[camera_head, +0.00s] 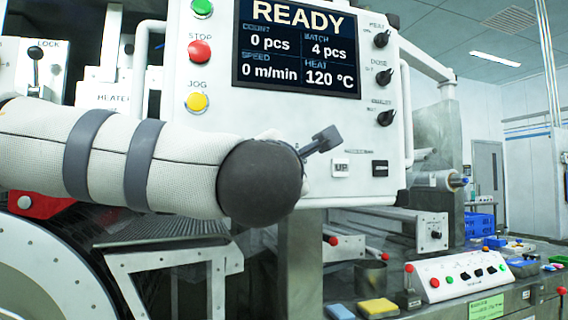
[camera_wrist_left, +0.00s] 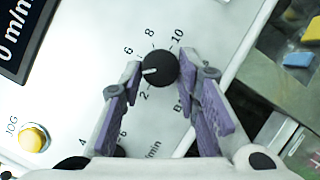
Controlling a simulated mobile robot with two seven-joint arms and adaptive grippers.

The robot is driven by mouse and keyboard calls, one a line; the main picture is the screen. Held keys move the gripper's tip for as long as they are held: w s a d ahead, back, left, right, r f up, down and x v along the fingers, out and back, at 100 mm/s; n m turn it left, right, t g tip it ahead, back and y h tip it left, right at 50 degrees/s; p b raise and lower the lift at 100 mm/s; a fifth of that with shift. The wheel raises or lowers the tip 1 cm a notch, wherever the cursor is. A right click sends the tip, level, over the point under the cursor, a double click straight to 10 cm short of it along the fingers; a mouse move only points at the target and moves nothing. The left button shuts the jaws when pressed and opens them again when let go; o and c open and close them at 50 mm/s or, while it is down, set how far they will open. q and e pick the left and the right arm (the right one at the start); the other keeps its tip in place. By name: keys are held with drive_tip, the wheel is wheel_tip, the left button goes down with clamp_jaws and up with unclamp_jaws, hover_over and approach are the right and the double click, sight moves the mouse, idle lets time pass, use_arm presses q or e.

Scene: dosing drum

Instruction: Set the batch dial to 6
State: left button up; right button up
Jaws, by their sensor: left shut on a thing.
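The batch dial (camera_wrist_left: 160,67) is a round black knob with a white pointer line, on the white panel in the left wrist view. Printed 2, 6, 8 and 10 show around it. The pointer aims left, between 2 and 6, where a finger covers the scale. My left gripper (camera_wrist_left: 159,72) has its two purple-padded fingers on either side of the knob, shut on it. The screen (camera_head: 297,48) reads READY and batch 4 pcs. My right gripper is not in view.
Stop (camera_head: 199,51) and jog (camera_head: 197,102) buttons are left of the screen. Several black knobs, one the dose knob (camera_head: 384,76), line the panel's right side. A speed scale sits below the batch dial in the wrist view. A control box (camera_head: 462,275) stands lower right.

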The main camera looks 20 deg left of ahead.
use_arm(q)
drive_tip(key=shift+r+m+g+h, duration=0.2)
drive_tip(key=shift+m+g, duration=0.55)
drive_tip(key=shift+m, duration=1.05)
drive_tip(key=shift+r+m+g+h, duration=0.2)
drive_tip(key=shift+m+g, duration=0.55)
drive_tip(key=shift+m, duration=1.05)
drive_tip(key=o, duration=1.2)
drive_tip(key=shift+c, duration=0.2)
drive_tip(key=v, duration=0.7)
drive_tip(key=shift+s, duration=0.25)
drive_tip(key=shift+r, duration=0.1)
